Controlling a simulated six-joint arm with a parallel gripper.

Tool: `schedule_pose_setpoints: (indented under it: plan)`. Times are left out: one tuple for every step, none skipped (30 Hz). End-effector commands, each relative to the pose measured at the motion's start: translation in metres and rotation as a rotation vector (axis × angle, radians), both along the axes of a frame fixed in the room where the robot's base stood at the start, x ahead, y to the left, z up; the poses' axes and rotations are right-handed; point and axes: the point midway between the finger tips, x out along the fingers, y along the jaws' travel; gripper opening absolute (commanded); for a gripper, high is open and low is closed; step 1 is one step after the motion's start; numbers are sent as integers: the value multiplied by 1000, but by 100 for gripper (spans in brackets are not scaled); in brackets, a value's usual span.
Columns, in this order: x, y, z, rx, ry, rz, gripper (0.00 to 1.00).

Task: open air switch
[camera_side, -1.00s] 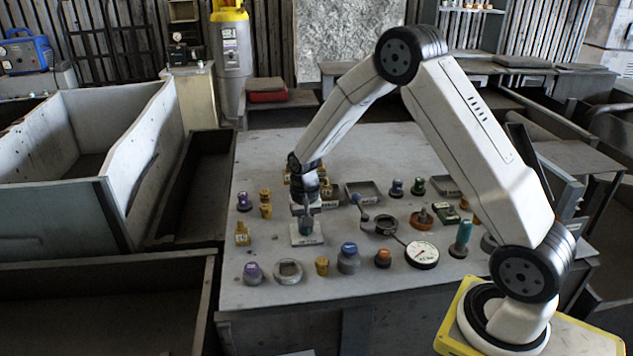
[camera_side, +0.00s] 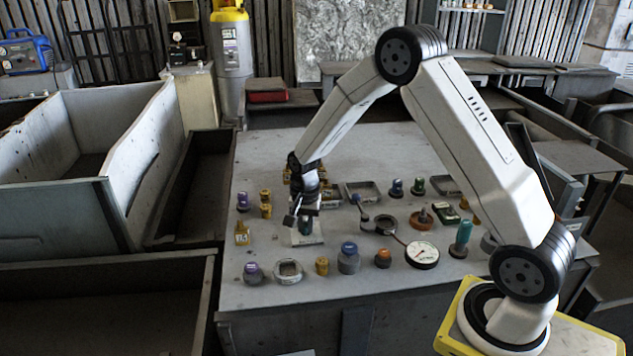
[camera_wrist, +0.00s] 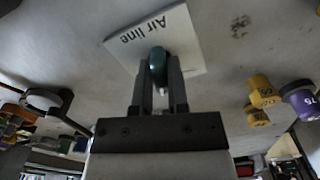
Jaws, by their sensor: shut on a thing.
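The air switch is a white plate (camera_wrist: 192,48) lettered "Air line", with a teal-green handle (camera_wrist: 157,67) on it. In the side view the switch plate (camera_side: 308,238) lies on the table at the left-centre, with the teal handle (camera_side: 305,228) partly hidden under my gripper. My gripper (camera_wrist: 160,75) is shut on the handle, one finger on each side of it. In the side view my gripper (camera_side: 303,215) is low over the plate. The fingers hide the lower part of the handle, so its exact angle is hard to tell.
Yellow (camera_wrist: 262,90) and purple (camera_wrist: 299,98) knobs stand beside the switch. A round gauge (camera_side: 422,255) lies to the right.

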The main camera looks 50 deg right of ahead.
Motion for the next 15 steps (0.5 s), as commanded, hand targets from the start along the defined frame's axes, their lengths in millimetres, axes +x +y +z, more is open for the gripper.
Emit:
schedule_pose_setpoints:
  plan:
    - [0,0,1,0,-1,-35,0]
    - [0,0,1,0,-1,-59,0]
    - [0,0,1,0,-1,-90,0]
    - [0,0,1,0,-1,-114,0]
    - [0,0,1,0,-1,-137,0]
    - [0,0,1,0,-1,-168,0]
    - [0,0,1,0,-1,-190,0]
    - [0,0,1,0,-1,-212,0]
    - [0,0,1,0,-1,-237,0]
    - [0,0,1,0,-1,-252,0]
    - [0,0,1,0,-1,-266,0]
    - [0,0,1,0,-1,-278,0]
    - [0,0,1,0,-1,-286,0]
    - [0,0,1,0,-1,-291,0]
    - [0,0,1,0,-1,-294,0]
